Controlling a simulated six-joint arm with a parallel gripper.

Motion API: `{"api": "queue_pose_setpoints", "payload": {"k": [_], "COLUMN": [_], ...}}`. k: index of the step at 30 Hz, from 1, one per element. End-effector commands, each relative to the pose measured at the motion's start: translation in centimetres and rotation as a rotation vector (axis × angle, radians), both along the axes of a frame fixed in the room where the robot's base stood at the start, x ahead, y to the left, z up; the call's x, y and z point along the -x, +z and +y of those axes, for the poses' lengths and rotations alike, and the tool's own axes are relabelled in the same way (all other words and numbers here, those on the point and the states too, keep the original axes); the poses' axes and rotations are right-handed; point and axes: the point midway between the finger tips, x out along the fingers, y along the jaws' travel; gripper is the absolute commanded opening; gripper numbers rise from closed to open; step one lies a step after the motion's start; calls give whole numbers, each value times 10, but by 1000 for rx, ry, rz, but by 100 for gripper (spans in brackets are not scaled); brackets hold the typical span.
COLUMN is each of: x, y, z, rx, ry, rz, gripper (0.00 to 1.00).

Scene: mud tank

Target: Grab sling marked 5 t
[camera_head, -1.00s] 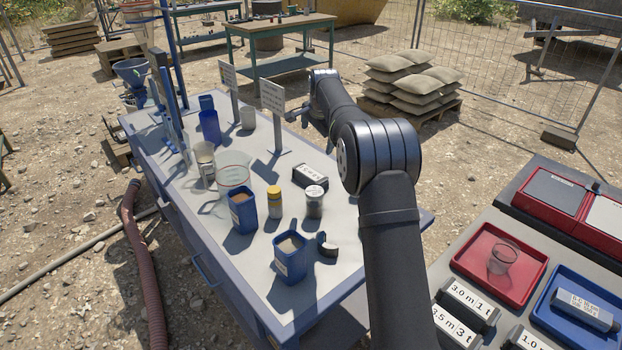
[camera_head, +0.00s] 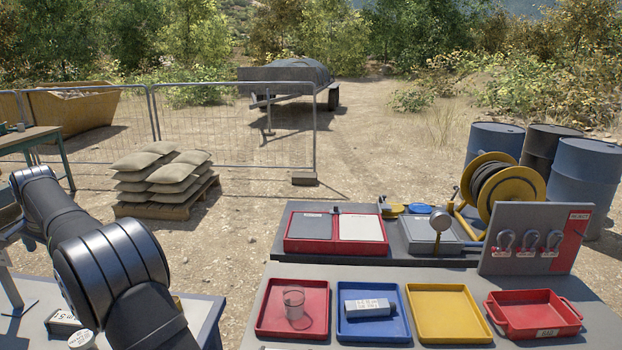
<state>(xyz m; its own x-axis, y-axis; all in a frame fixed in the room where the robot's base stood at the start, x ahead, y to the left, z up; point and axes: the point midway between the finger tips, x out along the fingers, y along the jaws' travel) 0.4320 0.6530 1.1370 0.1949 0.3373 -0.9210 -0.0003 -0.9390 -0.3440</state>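A dark block with a white label (camera_head: 62,320) lies on the blue-edged table at the lower left, partly cut off. Its label seems to include a 5, but I cannot read it fully or tell whether it is a sling. No sling clearly marked 5 t can be made out. My arm reaches up the left side, and its gripper lies past the left edge of the picture, out of view.
A red tray (camera_head: 262,326) with a clear cup, a blue tray (camera_head: 397,328) with a labelled grey cylinder (camera_head: 368,308), an empty yellow tray (camera_head: 447,312) and a red handled bin (camera_head: 533,312) stand ahead. A panel (camera_head: 490,262) holds several shackles. Sandbags (camera_head: 160,168) sit behind.

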Motion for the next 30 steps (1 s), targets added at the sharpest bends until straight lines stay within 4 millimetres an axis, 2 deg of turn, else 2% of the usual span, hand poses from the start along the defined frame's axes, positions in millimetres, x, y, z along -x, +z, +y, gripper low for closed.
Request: {"api": "queue_pose_setpoints", "payload": {"k": [8,11,20,25,30], "x": [0,0,0,-4,-11], "y": [0,0,-2,-21,-55], "z": [0,0,0,5,12], "rx": [0,0,-4,-57,-172], "ry": [0,0,-11,-170,-501], "rz": [0,0,5,79,237], "gripper": [100,83,83,83,83]}}
